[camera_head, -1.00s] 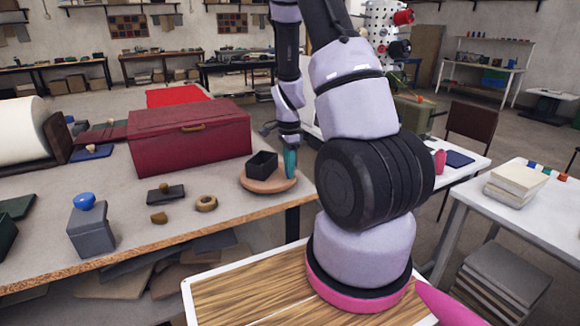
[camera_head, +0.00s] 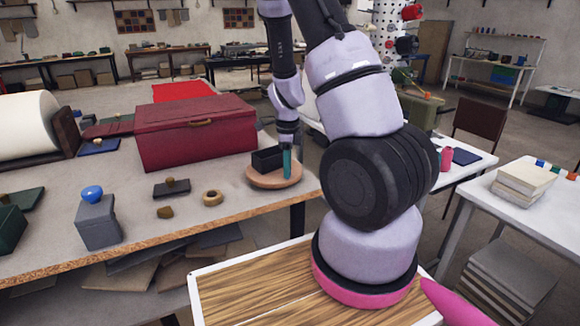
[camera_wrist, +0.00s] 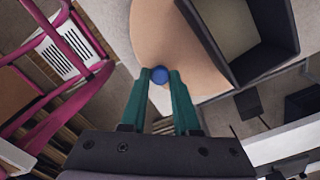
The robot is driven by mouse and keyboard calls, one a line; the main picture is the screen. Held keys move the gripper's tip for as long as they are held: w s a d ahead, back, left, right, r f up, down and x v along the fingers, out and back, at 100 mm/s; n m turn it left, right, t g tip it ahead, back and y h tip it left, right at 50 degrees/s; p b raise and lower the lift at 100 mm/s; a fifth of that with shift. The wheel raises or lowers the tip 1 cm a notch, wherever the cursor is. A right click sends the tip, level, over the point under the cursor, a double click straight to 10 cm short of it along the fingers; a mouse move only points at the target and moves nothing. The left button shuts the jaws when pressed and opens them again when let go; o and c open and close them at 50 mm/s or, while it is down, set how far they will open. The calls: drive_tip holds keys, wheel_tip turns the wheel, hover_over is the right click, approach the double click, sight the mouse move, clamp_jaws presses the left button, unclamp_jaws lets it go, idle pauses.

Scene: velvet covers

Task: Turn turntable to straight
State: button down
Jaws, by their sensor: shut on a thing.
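The turntable is a round wooden disc (camera_head: 258,183) near the right edge of the long workbench. A black open box (camera_head: 266,161) sits on it; the box also shows at the upper right in the wrist view (camera_wrist: 288,50). A small blue knob (camera_wrist: 160,75) stands at the disc's rim. My gripper (camera_head: 287,176) is at the front right of the disc, beside the box. In the wrist view my teal fingers (camera_wrist: 159,79) are shut on the blue knob. The knob is hidden behind the fingers in the head view.
A dark red chest (camera_head: 197,130) stands behind and left of the turntable. A wooden ring (camera_head: 212,198), a dark block with a knob (camera_head: 172,188) and a grey block with a blue knob (camera_head: 97,222) lie to the left. The bench edge is close to the disc.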

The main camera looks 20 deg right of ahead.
drive_tip(key=shift+a+m, duration=0.55)
drive_tip(key=shift+m, duration=0.25)
drive_tip(key=shift+a, duration=0.15)
drive_tip(key=c, duration=0.7)
unclamp_jaws()
wheel_tip(320, 180, up, 11)
drive_tip(key=shift+f, duration=0.1)
